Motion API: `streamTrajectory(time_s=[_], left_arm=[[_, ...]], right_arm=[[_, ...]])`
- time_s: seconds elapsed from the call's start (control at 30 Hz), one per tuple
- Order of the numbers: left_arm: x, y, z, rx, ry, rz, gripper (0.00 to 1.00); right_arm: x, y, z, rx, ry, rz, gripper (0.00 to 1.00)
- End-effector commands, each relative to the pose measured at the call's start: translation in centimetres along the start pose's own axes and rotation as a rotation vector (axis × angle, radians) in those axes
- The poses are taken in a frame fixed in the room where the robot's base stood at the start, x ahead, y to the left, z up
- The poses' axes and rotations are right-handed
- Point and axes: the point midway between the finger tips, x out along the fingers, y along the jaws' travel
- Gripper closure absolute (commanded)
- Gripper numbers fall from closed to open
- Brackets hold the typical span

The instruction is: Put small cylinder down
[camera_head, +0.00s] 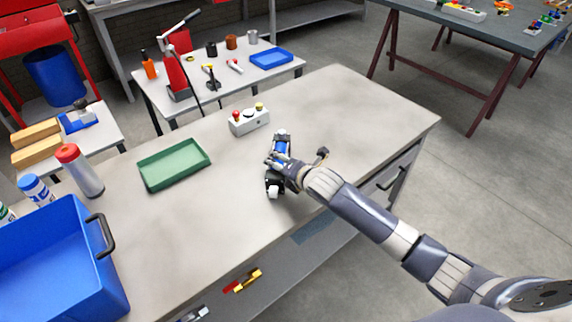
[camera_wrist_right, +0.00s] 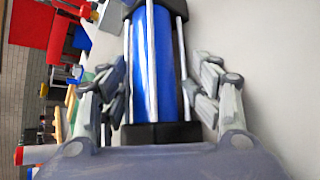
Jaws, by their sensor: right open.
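The small cylinder (camera_head: 282,146) has a blue barrel, black end caps and metal rods, with a pale tip at its near end. It appears to lie on the grey workbench (camera_head: 335,105), right of the bench's middle. In the right wrist view the blue barrel (camera_wrist_right: 153,60) runs up the picture between the fingers. My right gripper (camera_head: 278,161) is over the cylinder with its fingers open on either side. In the wrist view the right gripper (camera_wrist_right: 160,88) shows gaps between fingers and barrel. The gripper hides the cylinder's middle in the head view. My left gripper is out of view.
A green tray (camera_head: 174,165) and a control box (camera_head: 249,121) with buttons stand on the bench. A blue bin (camera_head: 62,262) and a red-capped bottle (camera_head: 80,170) are at the left. The bench's right end is clear.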

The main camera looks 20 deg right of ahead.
Motion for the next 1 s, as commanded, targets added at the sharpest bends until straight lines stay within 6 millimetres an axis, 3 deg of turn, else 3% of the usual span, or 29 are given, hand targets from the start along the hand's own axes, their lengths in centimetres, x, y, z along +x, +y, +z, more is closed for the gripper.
streamTrajectory(time_s=[0.17,0.5,0.7,1.0], left_arm=[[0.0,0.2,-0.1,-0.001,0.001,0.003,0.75],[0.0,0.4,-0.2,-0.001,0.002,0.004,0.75],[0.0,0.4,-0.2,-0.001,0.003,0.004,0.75],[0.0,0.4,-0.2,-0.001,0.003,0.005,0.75]], right_arm=[[-1.7,0.1,0.1,-0.002,-0.002,0.004,0.40],[-8.0,0.4,0.3,-0.005,-0.007,0.012,0.40],[-10.8,0.5,0.4,-0.004,-0.009,0.015,0.40],[-12.1,0.6,0.5,-0.002,-0.011,0.016,0.40]])
